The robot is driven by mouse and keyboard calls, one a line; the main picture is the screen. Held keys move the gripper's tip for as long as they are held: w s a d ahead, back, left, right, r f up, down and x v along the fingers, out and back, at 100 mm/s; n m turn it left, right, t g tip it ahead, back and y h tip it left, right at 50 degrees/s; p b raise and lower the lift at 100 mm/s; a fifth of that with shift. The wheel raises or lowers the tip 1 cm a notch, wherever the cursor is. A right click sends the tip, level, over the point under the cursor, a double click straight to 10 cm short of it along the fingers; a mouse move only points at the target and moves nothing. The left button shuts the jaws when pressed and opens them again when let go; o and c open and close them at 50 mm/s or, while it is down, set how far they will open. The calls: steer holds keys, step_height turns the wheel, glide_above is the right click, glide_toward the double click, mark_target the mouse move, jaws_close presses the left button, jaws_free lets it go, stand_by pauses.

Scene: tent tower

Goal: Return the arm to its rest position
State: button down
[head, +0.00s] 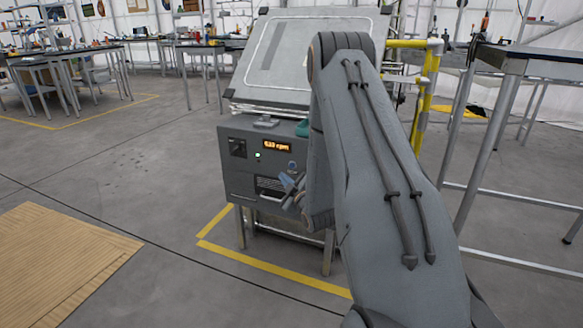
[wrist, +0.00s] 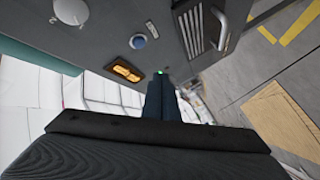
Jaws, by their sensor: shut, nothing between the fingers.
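My arm reaches forward from the lower right of the head view and folds down in front of a grey machine (head: 232,170). My gripper (head: 291,188) is partly hidden behind my arm, close to the machine's front panel. In the wrist view my gripper (wrist: 161,78) shows two dark fingers side by side, shut and empty. The panel has a lit orange display (head: 277,146), also in the wrist view (wrist: 125,72), and a round blue button (wrist: 138,41). I cannot tell whether the fingertips touch the panel.
Yellow floor tape (head: 275,276) runs around the machine. A tall metal-legged table (head: 487,150) stands close on the right, with yellow pipes (head: 424,85) behind. A wooden board (head: 60,265) lies at lower left. Workbenches (head: 85,52) stand far back.

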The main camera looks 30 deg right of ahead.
steer(key=s+a+r+m+g+y, duration=0.1)
steer(key=s+a+r+g, duration=0.2)
steer(key=a, duration=0.4)
steer(key=s+a+r+m+g, duration=0.1)
steer(key=s+a+r+g, duration=0.15)
steer(key=a, duration=0.45)
steer(key=s+a+r+m+g+y, duration=0.1)
steer(key=s+a+r+g, duration=0.15)
steer(key=a, duration=0.45)
steer(key=s+a+r+m+g, duration=0.15)
steer(key=s+a, duration=0.25)
steer(key=s, duration=0.4)
steer(key=s+a+r+g, duration=0.3)
steer(key=s+a, duration=0.1)
steer(key=s, duration=0.3)
steer(key=s+a+r+g, duration=0.2)
steer(key=s, duration=0.8)
steer(key=s+a+r+g, duration=0.2)
steer(key=s+g, duration=0.1)
steer(key=s, duration=0.7)
steer(key=d+r+m+p, duration=0.4)
steer(key=d+r+p, duration=0.6)
steer(key=p, duration=1)
steer(key=shift+r, duration=0.5)
